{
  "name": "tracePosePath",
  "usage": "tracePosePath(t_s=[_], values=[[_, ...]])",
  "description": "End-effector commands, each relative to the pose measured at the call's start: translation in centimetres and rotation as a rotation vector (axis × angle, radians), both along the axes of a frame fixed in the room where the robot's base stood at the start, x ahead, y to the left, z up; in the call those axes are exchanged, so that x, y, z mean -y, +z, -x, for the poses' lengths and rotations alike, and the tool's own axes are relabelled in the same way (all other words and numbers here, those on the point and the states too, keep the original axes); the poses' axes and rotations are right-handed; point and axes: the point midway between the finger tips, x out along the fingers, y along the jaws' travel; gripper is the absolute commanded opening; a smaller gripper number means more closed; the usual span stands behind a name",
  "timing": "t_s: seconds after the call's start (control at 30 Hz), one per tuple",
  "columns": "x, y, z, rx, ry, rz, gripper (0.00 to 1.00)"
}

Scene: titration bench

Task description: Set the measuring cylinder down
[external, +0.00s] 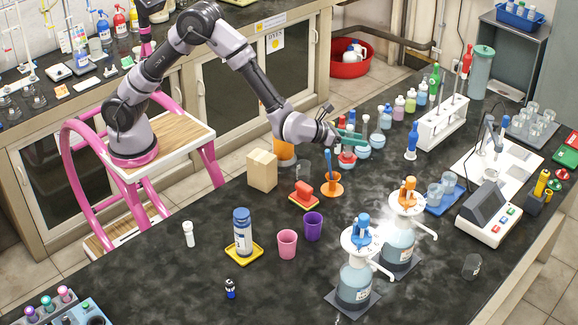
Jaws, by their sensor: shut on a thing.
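My gripper (352,140), with teal fingers, is at the end of the arm, above the far middle of the dark bench. It is shut on the measuring cylinder, whose clear body is too small and faint to make out against the glassware behind. A flask with a red band (347,160) shows just below the fingers. I cannot tell whether the cylinder touches the bench or anything near it.
An orange holder with a blue tool (332,184) stands left of and nearer than the gripper. Reagent bottles (399,106) and a white rack (440,124) stand to the right. Two dispenser bottles (356,275) stand in front.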

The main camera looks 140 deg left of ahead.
Motion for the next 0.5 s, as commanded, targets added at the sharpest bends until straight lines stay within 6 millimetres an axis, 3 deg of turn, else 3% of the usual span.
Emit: tracePosePath(t_s=[0.03, 0.2, 0.5], values=[[0.0, -2.0, 0.1, -0.008, 0.000, 0.003, 0.00], [0.0, -7.4, 0.1, -0.008, 0.000, 0.003, 0.00], [0.0, -12.6, 0.1, -0.004, 0.002, 0.003, 0.00]])
